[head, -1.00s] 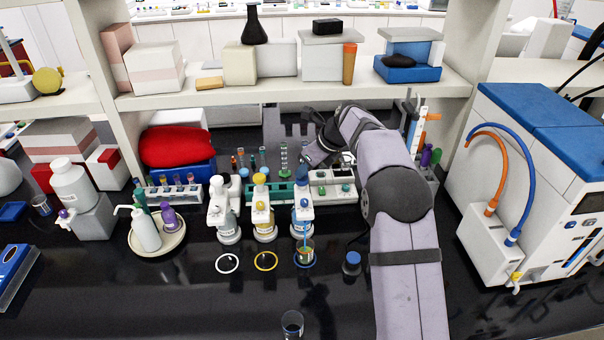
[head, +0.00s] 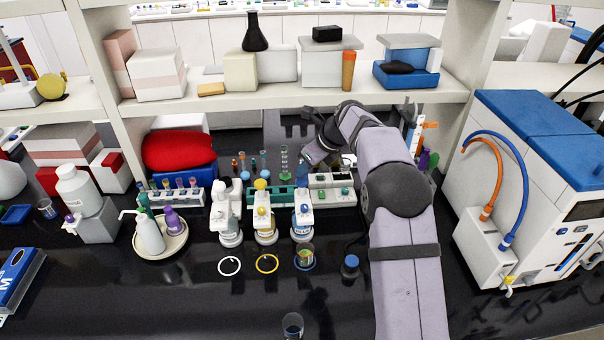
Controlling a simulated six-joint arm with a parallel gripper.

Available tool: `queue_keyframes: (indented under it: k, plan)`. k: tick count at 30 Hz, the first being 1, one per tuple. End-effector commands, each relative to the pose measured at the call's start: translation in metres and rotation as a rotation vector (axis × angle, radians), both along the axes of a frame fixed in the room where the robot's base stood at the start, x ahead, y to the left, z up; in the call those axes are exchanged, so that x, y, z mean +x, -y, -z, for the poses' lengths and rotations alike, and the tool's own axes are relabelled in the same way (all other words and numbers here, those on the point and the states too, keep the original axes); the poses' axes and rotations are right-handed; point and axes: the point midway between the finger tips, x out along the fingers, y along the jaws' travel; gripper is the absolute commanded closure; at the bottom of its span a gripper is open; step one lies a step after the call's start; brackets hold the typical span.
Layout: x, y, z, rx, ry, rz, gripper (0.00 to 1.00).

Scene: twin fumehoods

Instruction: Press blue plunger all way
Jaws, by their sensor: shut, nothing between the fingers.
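The blue plunger (head: 303,183) tops the right-hand bottle of three pump dispensers in the middle of the bench. The blue-marked bottle (head: 302,228) stands upright. A small beaker (head: 305,255) with yellow-green and reddish contents stands at its front, on a blue ring. My gripper (head: 311,157) is shut and empty, behind and above the blue plunger. A gap shows between them in the picture, though the depth is hard to judge. The fingertips are small and partly unclear.
White-marked (head: 229,230) and yellow-marked (head: 264,228) dispensers stand left of the blue one. Tube racks (head: 330,198) stand behind. A blue-capped bottle (head: 350,267) and an empty-looking glass (head: 293,325) are in front.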

Motion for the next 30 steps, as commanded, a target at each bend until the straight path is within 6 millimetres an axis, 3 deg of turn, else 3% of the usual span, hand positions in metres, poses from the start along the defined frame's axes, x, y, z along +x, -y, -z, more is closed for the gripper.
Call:
queue_keyframes:
  k: [4, 15, 30]
  plan:
    - [0.0, 0.0, -0.011, 0.0, 0.001, 0.001, 1.0]
    - [0.001, 0.0, -0.011, 0.001, 0.003, 0.001, 1.0]
    - [0.001, 0.0, 0.003, 0.0, 0.003, 0.001, 1.0]
